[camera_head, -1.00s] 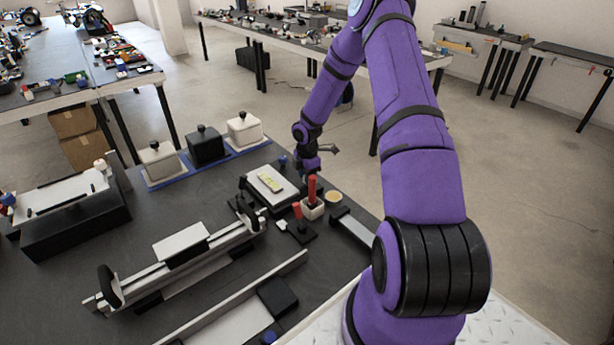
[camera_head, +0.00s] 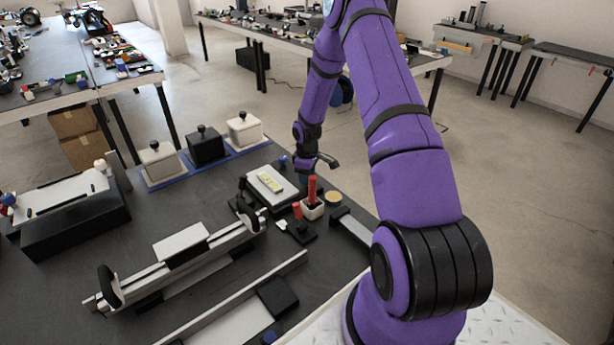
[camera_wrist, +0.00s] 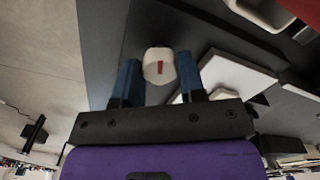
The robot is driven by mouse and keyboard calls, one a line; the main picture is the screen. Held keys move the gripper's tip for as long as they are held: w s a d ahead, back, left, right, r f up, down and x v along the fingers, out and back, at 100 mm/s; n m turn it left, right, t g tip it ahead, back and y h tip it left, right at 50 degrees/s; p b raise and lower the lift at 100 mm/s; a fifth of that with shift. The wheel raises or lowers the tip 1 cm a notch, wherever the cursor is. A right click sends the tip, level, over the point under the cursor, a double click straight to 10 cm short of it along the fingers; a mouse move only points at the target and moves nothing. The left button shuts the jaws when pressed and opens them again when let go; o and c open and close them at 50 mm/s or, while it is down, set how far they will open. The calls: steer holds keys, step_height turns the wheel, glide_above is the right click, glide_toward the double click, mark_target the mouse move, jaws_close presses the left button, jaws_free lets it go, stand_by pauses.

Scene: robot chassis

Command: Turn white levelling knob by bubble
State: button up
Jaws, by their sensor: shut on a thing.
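The white levelling knob (camera_wrist: 158,66) has a red mark on its face and sits between my two blue fingers in the wrist view. My gripper (camera_wrist: 158,78) is shut on it, a finger on each side. In the head view my gripper (camera_head: 303,180) is low beside the right far corner of the levelling plate (camera_head: 259,190), and the knob is hidden there. The white-topped plate carries a yellow-green bubble vial (camera_head: 270,182). The bubble itself is too small to read. In the wrist view part of the plate (camera_wrist: 230,75) lies right of the knob.
A white cup with a red-handled tool (camera_head: 313,209) stands close in front of my gripper. A yellow round dish (camera_head: 333,197) is to its right. A small blue knob (camera_head: 283,161) is behind the plate. Lidded boxes (camera_head: 205,145) stand at the back left.

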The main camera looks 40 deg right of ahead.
steer(key=shift+m, duration=0.9)
steer(key=o, duration=0.9)
step_height(320, 180, up, 11)
steer(key=shift+f, duration=0.1)
